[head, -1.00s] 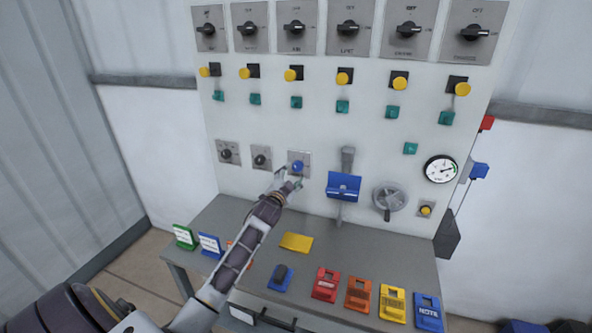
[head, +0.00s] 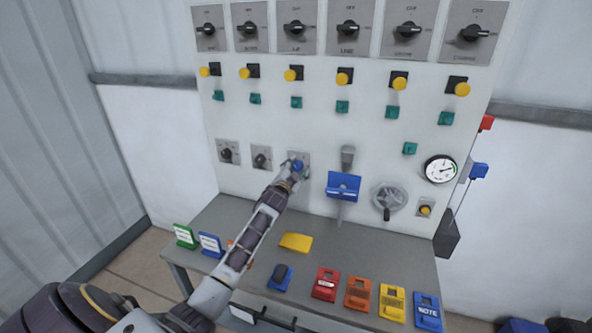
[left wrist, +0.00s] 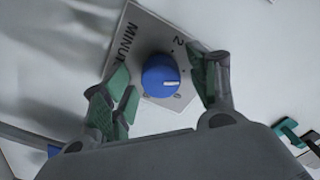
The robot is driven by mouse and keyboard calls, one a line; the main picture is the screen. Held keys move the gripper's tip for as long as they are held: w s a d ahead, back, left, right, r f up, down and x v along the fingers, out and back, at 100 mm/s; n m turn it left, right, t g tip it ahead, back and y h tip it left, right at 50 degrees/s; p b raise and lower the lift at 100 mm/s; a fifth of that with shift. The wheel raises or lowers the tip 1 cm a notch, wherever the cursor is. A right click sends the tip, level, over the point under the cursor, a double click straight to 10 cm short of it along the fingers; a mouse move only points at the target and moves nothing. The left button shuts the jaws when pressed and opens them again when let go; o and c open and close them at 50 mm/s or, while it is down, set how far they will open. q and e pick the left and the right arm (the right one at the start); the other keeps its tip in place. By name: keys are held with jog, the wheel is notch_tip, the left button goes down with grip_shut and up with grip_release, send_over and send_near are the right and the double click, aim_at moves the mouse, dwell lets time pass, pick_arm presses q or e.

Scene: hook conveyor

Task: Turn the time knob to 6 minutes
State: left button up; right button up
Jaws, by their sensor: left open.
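The blue time knob (head: 298,166) sits on a grey square plate (head: 306,157) on the white panel. In the left wrist view the knob (left wrist: 160,75) is round with a white pointer mark toward its right side. My left gripper (head: 296,172) is at the knob. In the left wrist view its open green-padded fingers (left wrist: 162,80) stand on either side of the knob, with a gap on both sides. My right gripper is not in view.
Two black knobs (head: 227,154) (head: 261,158) on plates are left of the time knob. A blue holder (head: 343,186) and a grey handwheel (head: 389,198) are to the right. The table below (head: 225,212) holds several coloured signs and a yellow plate (head: 296,242).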

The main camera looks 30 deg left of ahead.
pick_arm(q)
jog(key=c, duration=1)
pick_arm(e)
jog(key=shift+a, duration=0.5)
